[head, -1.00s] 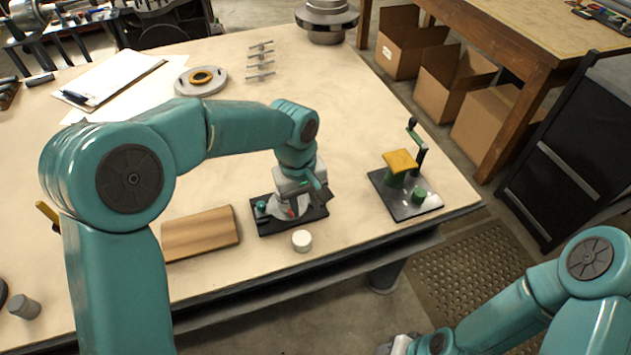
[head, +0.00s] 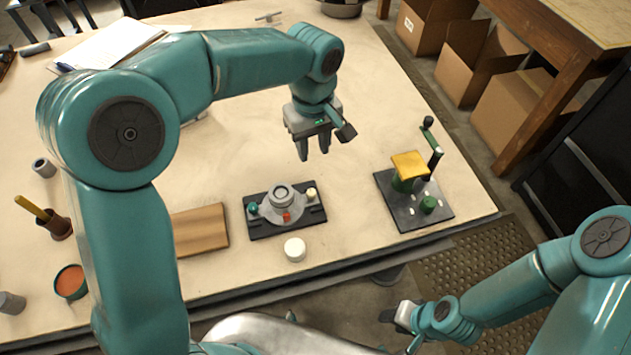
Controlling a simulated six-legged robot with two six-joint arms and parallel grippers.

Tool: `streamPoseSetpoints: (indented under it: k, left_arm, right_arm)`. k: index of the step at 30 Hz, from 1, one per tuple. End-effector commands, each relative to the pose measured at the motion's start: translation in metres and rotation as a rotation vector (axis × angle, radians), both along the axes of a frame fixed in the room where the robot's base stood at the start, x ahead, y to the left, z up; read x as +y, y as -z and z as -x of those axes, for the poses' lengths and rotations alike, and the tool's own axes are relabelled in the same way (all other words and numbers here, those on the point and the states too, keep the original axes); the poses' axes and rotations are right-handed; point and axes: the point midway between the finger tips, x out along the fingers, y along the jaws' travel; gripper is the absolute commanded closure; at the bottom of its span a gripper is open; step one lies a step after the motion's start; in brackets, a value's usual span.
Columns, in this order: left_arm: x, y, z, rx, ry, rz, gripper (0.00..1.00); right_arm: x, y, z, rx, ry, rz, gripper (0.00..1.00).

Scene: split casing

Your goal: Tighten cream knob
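The grey split casing (head: 282,203) sits on a black base plate (head: 262,230) near the table's front edge. The small cream knob (head: 310,194) is on its right side. A teal knob (head: 252,208) is on its left side, and a small red part (head: 287,216) shows at its front. My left gripper (head: 314,154) is above and beyond the casing, apart from it, pointing down. Its two fingers are parted with nothing between them. My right gripper (head: 390,315) is low, off the table's front edge; its fingers are too unclear to read.
A white round piece (head: 294,249) lies in front of the plate. A wooden block (head: 200,230) is to the left. A black-based fixture with a yellow top (head: 409,164) and crank stands to the right. Cups (head: 71,281) stand at far left. The table between casing and fixture is clear.

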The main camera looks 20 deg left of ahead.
Motion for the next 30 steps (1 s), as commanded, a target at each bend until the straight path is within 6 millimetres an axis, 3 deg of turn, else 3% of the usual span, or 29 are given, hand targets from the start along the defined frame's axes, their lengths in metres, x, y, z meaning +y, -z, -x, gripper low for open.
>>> streamPoseSetpoints:
  k: [12,18,24,30]
  left_arm:
    - [0.001,0.094,0.006,0.006,0.0,0.0,0.63]
    - [0.0,0.132,0.004,0.005,-0.001,0.001,0.63]
    - [0.0,0.151,0.002,0.001,-0.001,0.001,0.63]
    - [0.0,0.154,0.001,0.001,-0.001,0.001,0.63]
  right_arm:
    - [0.0,-0.006,0.0,0.001,0.0,0.0,0.57]
    - [0.0,-0.01,0.0,0.001,0.0,0.0,0.57]
    - [0.0,-0.011,0.0,0.001,0.0,0.0,0.57]
    - [0.0,-0.011,0.0,0.0,0.0,0.0,0.57]
